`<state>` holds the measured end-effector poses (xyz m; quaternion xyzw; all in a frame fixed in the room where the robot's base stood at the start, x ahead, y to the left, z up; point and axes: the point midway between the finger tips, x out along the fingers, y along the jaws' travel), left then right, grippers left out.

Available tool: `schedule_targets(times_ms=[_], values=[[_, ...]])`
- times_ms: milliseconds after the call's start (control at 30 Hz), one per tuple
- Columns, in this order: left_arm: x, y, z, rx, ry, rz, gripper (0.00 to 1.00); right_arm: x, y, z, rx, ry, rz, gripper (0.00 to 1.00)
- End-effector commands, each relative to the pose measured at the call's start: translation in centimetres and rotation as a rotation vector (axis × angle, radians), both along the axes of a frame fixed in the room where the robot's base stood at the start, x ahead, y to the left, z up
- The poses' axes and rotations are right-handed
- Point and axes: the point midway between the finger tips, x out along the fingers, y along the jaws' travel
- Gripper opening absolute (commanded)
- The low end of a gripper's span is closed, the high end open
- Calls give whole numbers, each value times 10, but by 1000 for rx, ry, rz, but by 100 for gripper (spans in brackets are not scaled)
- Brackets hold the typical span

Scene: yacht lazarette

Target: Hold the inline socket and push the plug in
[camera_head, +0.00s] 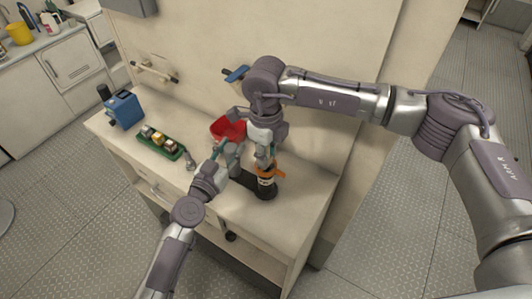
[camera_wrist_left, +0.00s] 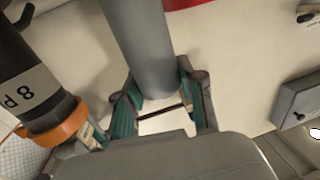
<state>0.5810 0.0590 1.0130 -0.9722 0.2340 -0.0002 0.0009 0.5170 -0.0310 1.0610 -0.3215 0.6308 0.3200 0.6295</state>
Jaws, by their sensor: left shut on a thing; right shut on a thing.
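My left gripper (camera_head: 229,146) is shut on a plain grey cylinder, which shows clearly between its teal fingers (camera_wrist_left: 160,108) in the left wrist view (camera_wrist_left: 140,45). My right gripper (camera_head: 263,160) points down and is shut on a black connector with an orange collar (camera_head: 267,181). That connector also shows at the left of the left wrist view, with a pale "8P" label (camera_wrist_left: 30,92). The two held parts are side by side and apart. I cannot tell for sure which is the socket and which the plug. Their mating ends are hidden.
The bench (camera_head: 310,190) holds a red bin (camera_head: 228,128) behind my left gripper. A green tray with several small items (camera_head: 160,143) and a blue device (camera_head: 125,110) stand at left. The wall behind carries a handle (camera_head: 154,71). The bench's right end is clear.

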Motion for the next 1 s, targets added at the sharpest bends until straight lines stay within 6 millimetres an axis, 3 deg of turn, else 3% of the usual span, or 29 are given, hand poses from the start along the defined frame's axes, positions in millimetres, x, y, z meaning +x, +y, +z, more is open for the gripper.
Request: schedule_targets(times_ms=[667, 1000], values=[[0, 0, 0, 0, 1, 0, 0, 0, 0, -14, 0, 0, 0, 0], [0, 0, 0, 0, 0, -1, 0, 0, 0, -8, 1, -1, 0, 0]])
